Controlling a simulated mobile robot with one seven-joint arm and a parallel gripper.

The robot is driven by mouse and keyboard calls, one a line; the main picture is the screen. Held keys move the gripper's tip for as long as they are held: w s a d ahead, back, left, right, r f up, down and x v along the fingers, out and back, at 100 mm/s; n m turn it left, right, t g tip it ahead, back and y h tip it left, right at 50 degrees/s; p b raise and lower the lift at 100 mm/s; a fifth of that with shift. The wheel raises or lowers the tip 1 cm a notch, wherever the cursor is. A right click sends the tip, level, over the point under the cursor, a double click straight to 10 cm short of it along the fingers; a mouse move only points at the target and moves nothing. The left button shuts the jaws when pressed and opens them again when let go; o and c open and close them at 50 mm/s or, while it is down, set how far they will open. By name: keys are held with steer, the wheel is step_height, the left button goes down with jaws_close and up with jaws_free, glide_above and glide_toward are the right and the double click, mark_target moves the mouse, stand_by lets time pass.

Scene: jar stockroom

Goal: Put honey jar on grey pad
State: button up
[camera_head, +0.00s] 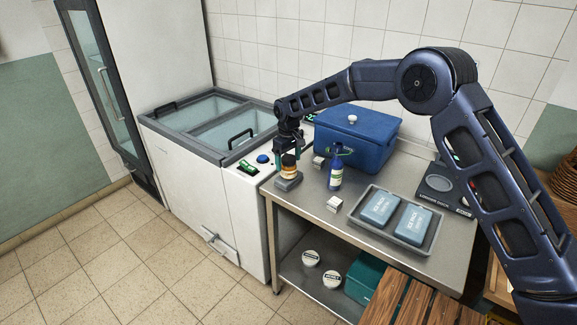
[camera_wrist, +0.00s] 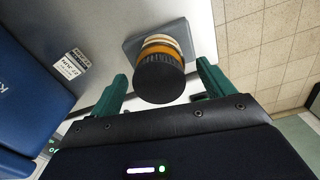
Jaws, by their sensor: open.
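The honey jar (camera_head: 288,168), amber with a pale label and black lid, stands upright on the grey pad (camera_head: 290,184) at the left corner of the steel table. In the wrist view the jar (camera_wrist: 161,72) also shows on the grey pad (camera_wrist: 181,32), its lid facing the camera. My gripper (camera_head: 287,158) is open above the pad. In the wrist view its green fingers are spread on either side of the jar (camera_wrist: 162,69), with visible gaps, so it does not appear gripped. The jar's lower part is partly hidden by its lid in the wrist view.
A blue bottle (camera_head: 336,171) stands right of the jar, with a blue cooler box (camera_head: 357,138) behind. A grey tray (camera_head: 430,236) holds two ice packs. A white chest freezer (camera_head: 200,180) adjoins the table's left. Two round white lids (camera_head: 311,257) show on the lower shelf.

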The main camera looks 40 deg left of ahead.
step_height(320, 180, up, 9)
steer(key=shift+f, duration=0.1)
stand_by(0.3)
